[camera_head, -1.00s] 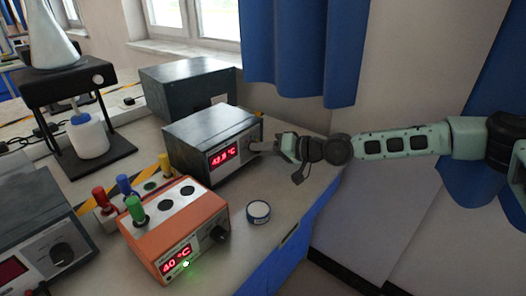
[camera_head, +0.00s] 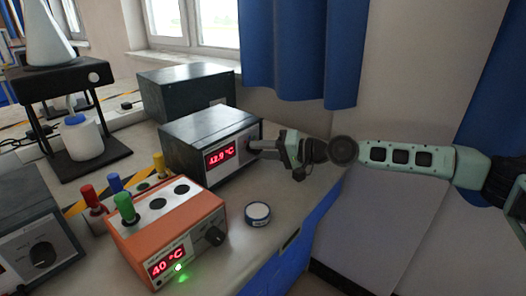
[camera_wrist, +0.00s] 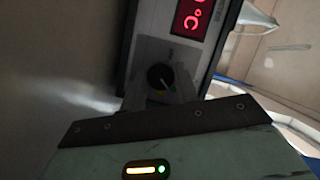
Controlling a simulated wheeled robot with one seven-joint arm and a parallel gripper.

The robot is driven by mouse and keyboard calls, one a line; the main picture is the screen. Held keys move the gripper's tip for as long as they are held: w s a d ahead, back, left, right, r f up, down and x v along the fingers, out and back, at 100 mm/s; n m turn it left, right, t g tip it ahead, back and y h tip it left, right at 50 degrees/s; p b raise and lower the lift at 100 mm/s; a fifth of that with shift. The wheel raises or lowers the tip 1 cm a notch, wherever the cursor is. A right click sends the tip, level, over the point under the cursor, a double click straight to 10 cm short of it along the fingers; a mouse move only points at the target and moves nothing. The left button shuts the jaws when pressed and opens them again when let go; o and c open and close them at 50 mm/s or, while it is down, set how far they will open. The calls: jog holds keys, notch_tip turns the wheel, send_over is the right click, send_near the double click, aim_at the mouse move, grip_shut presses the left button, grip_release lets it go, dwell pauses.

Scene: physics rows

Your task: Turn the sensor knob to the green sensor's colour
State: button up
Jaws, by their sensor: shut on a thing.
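The grey meter (camera_head: 205,140) stands on the bench with a lit red display that seems to read 42.9 °C. Its dark round knob (camera_wrist: 160,77) shows in the wrist view, with a pale pointer line and a small coloured mark near it; which colour it points to is too small to tell. My gripper (camera_head: 262,146) reaches in from the right and is shut on this knob at the meter's front. The green sensor (camera_head: 125,207) stands upright in the orange heating block (camera_head: 165,225), whose display reads 40 °C.
Red (camera_head: 91,196), blue (camera_head: 115,183) and yellow (camera_head: 159,164) sensors stand behind the orange block. A small round tin (camera_head: 257,213) lies right of it. Another grey device (camera_head: 40,245) is at left. A dark box (camera_head: 185,92) stands behind the meter.

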jog(key=o, duration=1)
jog(key=shift+f, duration=0.1)
jog(key=shift+c, duration=0.2)
jog(key=v, duration=1.7)
jog(key=shift+d+b, duration=0.2)
jog(key=shift+b, duration=0.25)
